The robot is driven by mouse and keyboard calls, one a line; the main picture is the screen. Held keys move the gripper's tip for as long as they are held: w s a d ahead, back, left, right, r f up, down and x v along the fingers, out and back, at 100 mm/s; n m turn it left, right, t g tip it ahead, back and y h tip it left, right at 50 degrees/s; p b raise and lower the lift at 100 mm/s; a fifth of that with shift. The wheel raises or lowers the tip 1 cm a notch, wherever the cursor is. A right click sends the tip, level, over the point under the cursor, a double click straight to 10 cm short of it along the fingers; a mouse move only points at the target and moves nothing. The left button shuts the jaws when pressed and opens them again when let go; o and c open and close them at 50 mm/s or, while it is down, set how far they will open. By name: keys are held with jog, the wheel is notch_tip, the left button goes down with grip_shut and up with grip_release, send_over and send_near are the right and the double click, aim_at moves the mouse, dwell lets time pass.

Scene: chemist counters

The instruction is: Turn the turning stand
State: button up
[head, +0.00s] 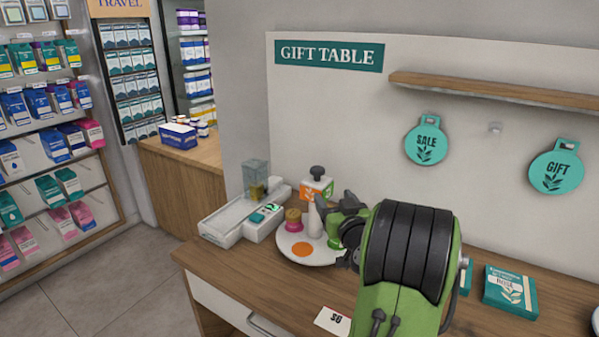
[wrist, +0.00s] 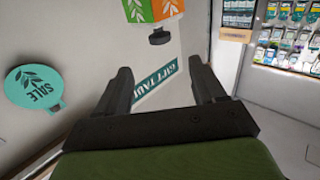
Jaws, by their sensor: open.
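The turning stand (head: 325,262) is a round white plate on the wooden counter with an orange spot on its front. At its back rises a block with orange, white and green faces (head: 309,194) and a dark knob on top (head: 317,171). A pink-topped orange jar (head: 293,222) and a white cone-shaped bottle (head: 315,222) stand on the plate. In the wrist view, turned over, the knob (wrist: 160,38) and block (wrist: 146,10) lie ahead of my fingertips. My gripper (wrist: 160,66) is open and empty. My arm hides the stand's right side.
A white tray device with a clear box (head: 256,178) stands left of the stand. A price card (head: 332,320) is at the counter's front edge. A teal box (head: 510,292) lies to the right. A wall shelf (head: 480,88) and hanging tags (head: 426,142) are behind.

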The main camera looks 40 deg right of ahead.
aim_at(319, 175)
jog(key=p+x, duration=0.5)
jog(key=x, duration=1)
jog(key=shift+w+d+r+p, duration=0.1)
jog(key=shift+p, duration=0.3)
grip_shut()
